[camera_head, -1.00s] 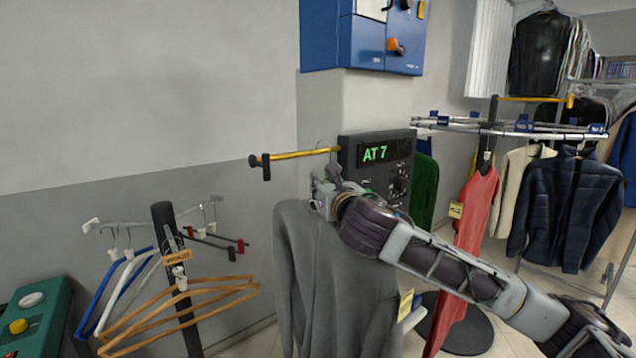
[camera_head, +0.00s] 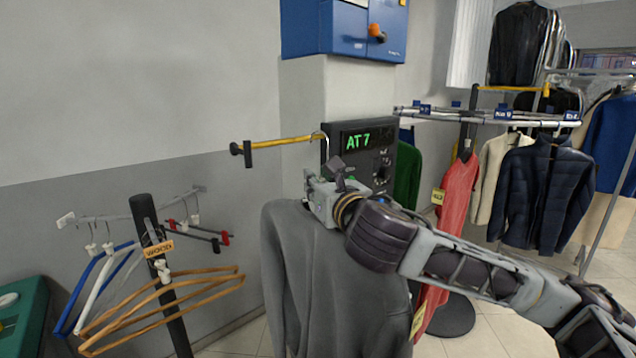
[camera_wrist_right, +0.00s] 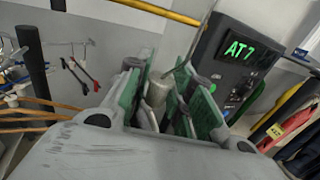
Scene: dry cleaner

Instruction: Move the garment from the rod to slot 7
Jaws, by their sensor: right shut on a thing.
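The grey garment (camera_head: 330,270), a long-sleeved top, hangs upright below my right gripper (camera_head: 325,190). That gripper is shut on the garment's hanger near its neck, just above the collar. The rail with blue slot tags (camera_head: 490,115) is at the right; I cannot make out which is slot 7. My left gripper is not in view.
A dark display box (camera_head: 362,150) reading "AT 7" is close behind the gripper. A red garment (camera_head: 455,205) and a navy jacket (camera_head: 545,190) hang at the rail. A stand with wooden hangers (camera_head: 165,300) is at the left. A blue cabinet (camera_head: 345,30) is above.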

